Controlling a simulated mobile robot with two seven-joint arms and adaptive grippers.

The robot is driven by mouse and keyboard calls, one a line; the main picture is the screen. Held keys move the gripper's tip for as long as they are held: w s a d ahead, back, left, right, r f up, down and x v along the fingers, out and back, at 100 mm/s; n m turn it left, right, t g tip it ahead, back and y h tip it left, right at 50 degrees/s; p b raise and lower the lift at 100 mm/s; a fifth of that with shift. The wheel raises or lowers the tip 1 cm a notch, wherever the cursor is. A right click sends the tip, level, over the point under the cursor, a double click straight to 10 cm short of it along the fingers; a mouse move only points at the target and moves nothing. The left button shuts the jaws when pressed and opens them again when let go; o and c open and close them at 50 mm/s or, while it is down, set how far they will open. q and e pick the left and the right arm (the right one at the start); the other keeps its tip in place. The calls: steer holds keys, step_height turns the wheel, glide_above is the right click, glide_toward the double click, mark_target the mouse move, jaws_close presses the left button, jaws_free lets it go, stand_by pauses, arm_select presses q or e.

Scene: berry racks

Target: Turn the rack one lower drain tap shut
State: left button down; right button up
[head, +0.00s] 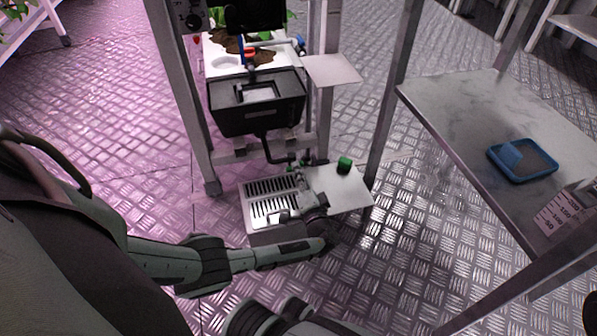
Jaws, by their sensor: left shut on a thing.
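The rack (183,95) stands ahead of me with a black tub (255,118) low in its frame. A dark drain pipe (267,150) bends down from the tub toward a small lower drain tap (297,162) with green on it. My left gripper (303,172) reaches up to this tap from below and is shut on it. The fingers cover most of the tap, so I cannot tell how its handle is turned. My right gripper is not in view.
A slotted white grate (270,188) and a pale plate (345,195) with a green cap (344,165) lie low beside the gripper. Rack posts stand on both sides. A grey table (480,110) at right holds a blue tray (523,174). The metal floor is mostly clear.

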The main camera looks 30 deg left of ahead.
arm_select(q)
steer(key=shift+w+m, duration=0.1)
steer(key=shift+m, duration=2)
steer(key=c, duration=1.6)
jaws_free()
steer(key=shift+f, duration=0.1)
steer(key=shift+o, duration=0.2)
